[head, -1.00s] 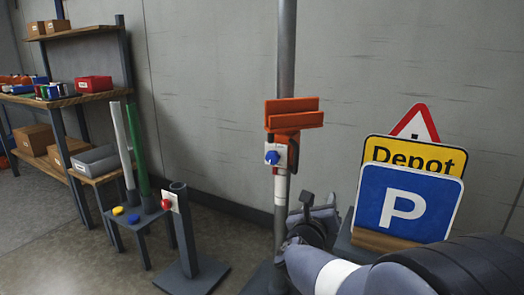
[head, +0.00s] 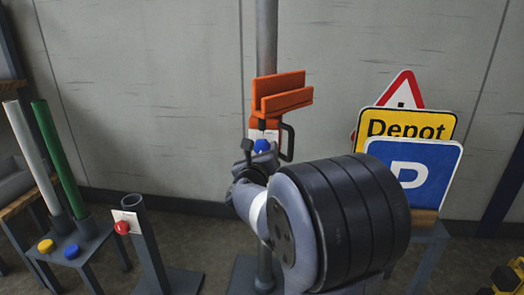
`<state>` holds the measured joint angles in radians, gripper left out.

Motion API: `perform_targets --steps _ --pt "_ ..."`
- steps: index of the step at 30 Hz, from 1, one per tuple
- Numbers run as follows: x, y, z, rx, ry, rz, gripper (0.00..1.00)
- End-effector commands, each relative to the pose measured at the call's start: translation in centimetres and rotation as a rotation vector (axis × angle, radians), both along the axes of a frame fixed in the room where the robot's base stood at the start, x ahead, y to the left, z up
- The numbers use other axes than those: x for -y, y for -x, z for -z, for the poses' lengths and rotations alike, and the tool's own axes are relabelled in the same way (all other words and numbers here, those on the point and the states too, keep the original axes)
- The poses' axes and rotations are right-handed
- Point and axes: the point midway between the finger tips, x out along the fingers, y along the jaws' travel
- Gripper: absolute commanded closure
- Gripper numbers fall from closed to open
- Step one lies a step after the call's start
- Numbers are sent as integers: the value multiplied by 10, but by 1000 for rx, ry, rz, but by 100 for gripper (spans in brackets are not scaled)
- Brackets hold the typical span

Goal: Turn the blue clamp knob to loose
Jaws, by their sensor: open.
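The blue clamp knob (head: 261,146) sits on a pale plate (head: 255,134) on the clamp of the grey upright pole. Above it is the clamp's orange bracket (head: 283,96), shaped like an open channel. My gripper (head: 254,148) is just in front of the knob in the head view, with its fingers apart and empty. The gripper hides the lower part of the knob and plate. I cannot tell whether the fingers touch the knob, and its setting cannot be read.
Road signs, including a yellow Depot sign (head: 405,126) and a blue P sign (head: 425,170), stand at right. At left are a red knob (head: 122,228) on a short post, a yellow knob (head: 46,246), a blue knob (head: 72,251), and white and green poles.

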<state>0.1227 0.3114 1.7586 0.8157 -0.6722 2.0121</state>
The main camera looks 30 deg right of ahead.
Motion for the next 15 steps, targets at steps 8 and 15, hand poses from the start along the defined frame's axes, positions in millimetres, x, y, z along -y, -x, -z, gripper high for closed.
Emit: perform_targets --steps 8,15 --pt "17 -24 0 1 0 2 35" --pt "19 -27 0 -1 0 0 35"
